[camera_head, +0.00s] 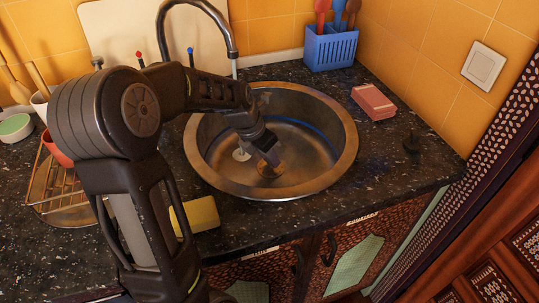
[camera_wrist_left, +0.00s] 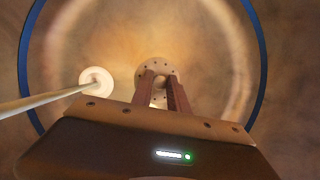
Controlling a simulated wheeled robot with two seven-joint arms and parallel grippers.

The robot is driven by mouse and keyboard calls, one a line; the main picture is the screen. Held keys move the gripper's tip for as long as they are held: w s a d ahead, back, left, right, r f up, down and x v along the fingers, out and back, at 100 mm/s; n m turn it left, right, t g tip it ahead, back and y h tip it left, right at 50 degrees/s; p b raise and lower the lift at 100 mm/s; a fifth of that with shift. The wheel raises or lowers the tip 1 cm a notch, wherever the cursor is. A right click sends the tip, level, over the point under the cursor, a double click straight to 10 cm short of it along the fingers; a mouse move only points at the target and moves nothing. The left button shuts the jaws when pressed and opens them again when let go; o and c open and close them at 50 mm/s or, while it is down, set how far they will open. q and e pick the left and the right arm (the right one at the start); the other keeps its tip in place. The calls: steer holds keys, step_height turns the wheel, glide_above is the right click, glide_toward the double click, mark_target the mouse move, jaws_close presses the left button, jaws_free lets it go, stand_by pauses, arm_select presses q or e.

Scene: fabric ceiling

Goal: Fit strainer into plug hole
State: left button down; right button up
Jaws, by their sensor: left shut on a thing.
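The round metal sink (camera_head: 325,175) is set in the dark speckled worktop. My left gripper (camera_head: 268,156) reaches down into the basin, close to its floor. In the left wrist view, its fingers (camera_wrist_left: 162,90) are shut on the strainer, a small round disc with holes (camera_wrist_left: 155,68). In the head view, the strainer's brownish disc (camera_head: 271,169) shows under the fingertips near the basin's middle. The plug hole cannot be made out separately; the disc and fingers cover that spot. I cannot tell whether the strainer is seated or just above. My right gripper is not in view.
The tap (camera_head: 232,42) arches over the basin; a thin pale stream ends in a white disc (camera_wrist_left: 97,80) left of the strainer. A yellow sponge (camera_head: 197,215), pink block (camera_head: 373,101), blue utensil holder (camera_head: 331,47) and wire rack (camera_head: 62,185) stand around the sink.

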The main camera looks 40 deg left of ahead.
arm_select(q)
steer(key=shift+f, duration=0.2)
steer(key=c, duration=1.2)
jaws_free()
steer(key=shift+o, duration=0.2)
steer(key=o, duration=0.5)
steer(key=shift+r, duration=0.1)
steer(key=shift+r+p, duration=2.45)
steer(key=shift+p, duration=0.5)
